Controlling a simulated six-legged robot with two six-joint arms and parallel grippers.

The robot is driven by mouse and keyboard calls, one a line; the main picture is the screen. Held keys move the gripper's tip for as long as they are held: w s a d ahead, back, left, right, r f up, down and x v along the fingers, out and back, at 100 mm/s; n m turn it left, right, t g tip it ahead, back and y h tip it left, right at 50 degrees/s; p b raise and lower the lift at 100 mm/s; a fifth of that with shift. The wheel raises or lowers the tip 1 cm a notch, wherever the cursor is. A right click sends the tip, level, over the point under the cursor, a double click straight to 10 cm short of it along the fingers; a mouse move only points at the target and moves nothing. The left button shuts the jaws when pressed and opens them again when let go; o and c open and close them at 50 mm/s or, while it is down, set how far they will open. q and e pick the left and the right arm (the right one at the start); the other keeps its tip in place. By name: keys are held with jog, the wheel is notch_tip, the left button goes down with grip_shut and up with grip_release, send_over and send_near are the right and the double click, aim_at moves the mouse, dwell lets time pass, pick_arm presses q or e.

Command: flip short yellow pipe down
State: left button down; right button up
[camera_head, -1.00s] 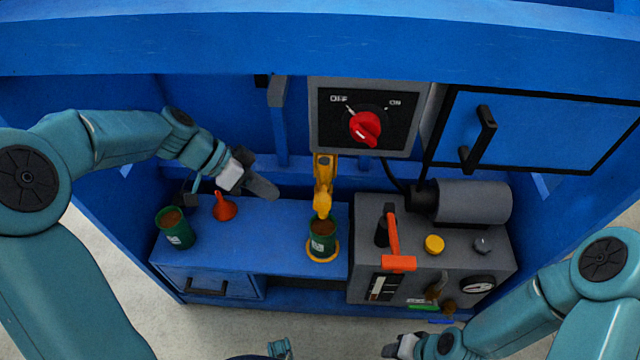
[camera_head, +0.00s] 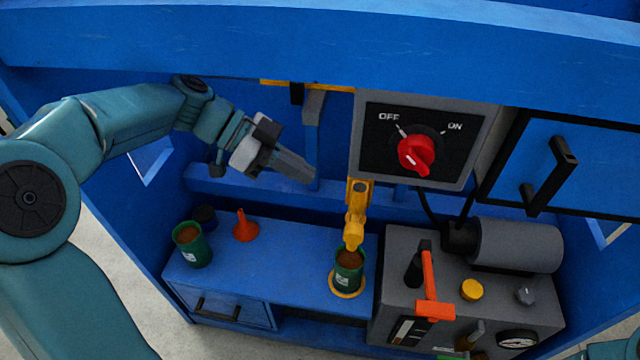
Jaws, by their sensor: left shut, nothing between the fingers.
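The short yellow pipe (camera_head: 356,215) hangs down below the switch box, its lower end at the mouth of a green can (camera_head: 348,272) on the blue bench. My left gripper (camera_head: 308,176) is shut and empty, to the left of the pipe and apart from it, above the bench. A grey lever-like bar (camera_head: 313,125) hangs from a yellow strip (camera_head: 335,87) behind and above the gripper. My right gripper is out of view; only a bit of my right arm shows at the lower right edge.
The switch box with a red knob (camera_head: 416,153) is right of the pipe. A grey machine (camera_head: 400,262) with an orange lever (camera_head: 430,285) stands at the right. Another green can (camera_head: 192,245) and an orange funnel (camera_head: 244,227) stand on the bench's left.

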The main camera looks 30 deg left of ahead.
pick_arm(q)
jog(key=b, duration=0.2)
send_over(354, 228)
jog(key=w+a, duration=0.2)
jog(key=a, duration=0.2)
notch_tip(354, 228, down, 5)
jog(key=f, duration=0.2)
jog(key=d+f, duration=0.1)
jog(key=shift+f+b, duration=0.35)
jog(key=shift+f, duration=0.05)
jog(key=shift+w, duration=0.1)
